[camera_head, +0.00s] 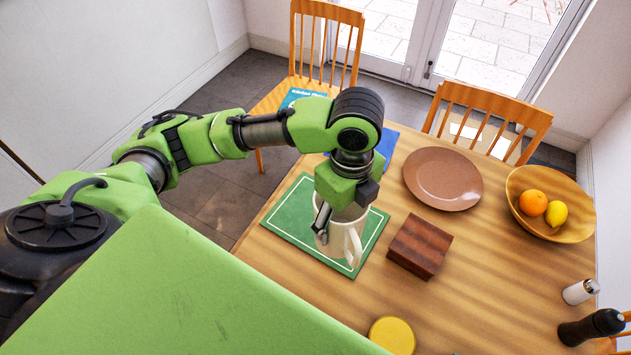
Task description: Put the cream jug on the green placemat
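The cream jug (352,243) appears to stand upright on the green placemat (290,215), with its handle toward the front right. My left gripper (336,212) is right over the jug, pointing down. One dark finger shows against the jug's left side, and the gripper body hides much of the jug's top. I cannot tell whether the fingers are closed on the jug or only around it. My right gripper is not in view.
A wooden box (420,246) stands close right of the placemat. A brown plate (443,179), a fruit bowl (575,228), a white shaker (580,291), a dark pepper mill (592,327) and a yellow round thing (392,335) are also on the table. A blue item (385,146) lies behind my arm.

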